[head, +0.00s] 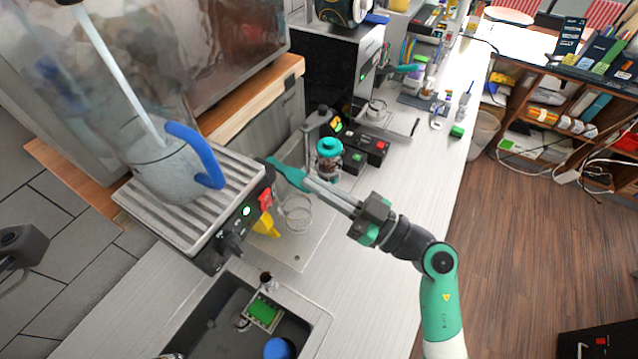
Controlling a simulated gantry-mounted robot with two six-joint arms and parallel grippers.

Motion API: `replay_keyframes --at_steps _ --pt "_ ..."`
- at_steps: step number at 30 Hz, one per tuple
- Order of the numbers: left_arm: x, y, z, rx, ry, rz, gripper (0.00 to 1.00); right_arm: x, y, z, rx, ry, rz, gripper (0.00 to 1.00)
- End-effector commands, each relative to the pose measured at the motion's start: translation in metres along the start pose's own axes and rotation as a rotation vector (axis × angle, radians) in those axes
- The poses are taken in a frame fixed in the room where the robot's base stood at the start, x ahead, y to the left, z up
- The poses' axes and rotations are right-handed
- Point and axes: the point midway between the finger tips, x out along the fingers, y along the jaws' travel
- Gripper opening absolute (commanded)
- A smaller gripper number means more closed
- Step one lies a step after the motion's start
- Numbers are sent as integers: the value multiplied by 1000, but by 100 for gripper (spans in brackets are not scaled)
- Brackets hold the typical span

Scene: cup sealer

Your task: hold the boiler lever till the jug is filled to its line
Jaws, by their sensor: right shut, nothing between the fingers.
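A grey, see-through jug (165,178) with a blue handle (203,160) stands on a slatted metal tray (228,165) at the left. A straight pale stream (115,70) runs from a dark spout at the top edge down into the jug; it looks like water. I cannot make out the jug's line or its level. I cannot make out the boiler lever. My right gripper (308,183) is shut and empty, right of the tray, over the counter. A teal piece lies at its tips; I cannot tell whether it belongs to the gripper.
The tray's base has a red switch (265,200) and a lit green button. A clear glass (297,212) and a teal-lidded jar (329,152) stand near my right gripper. A sink (210,318) lies in front. The counter right of it is clear.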

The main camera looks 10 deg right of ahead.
Motion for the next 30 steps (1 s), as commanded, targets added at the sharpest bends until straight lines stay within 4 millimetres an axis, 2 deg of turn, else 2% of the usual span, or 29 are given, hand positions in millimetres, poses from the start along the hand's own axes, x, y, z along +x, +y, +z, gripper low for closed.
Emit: replay_keyframes --at_steps 7,11,20,22,30 --pt "1 0 0 0 0 0 74 0 0 0 1 -1 0 0" --pt "9 0 -8 0 0 0 74 2 0 -8 1 -1 0 0" --pt "57 0 -53 0 0 0 74 9 -2 -52 4 -2 -5 0" --pt "48 0 -45 0 2 0 74 -12 0 -43 1 0 0 0" --pt "46 0 -42 0 0 0 74 -71 0 -59 0 0 -2 0"
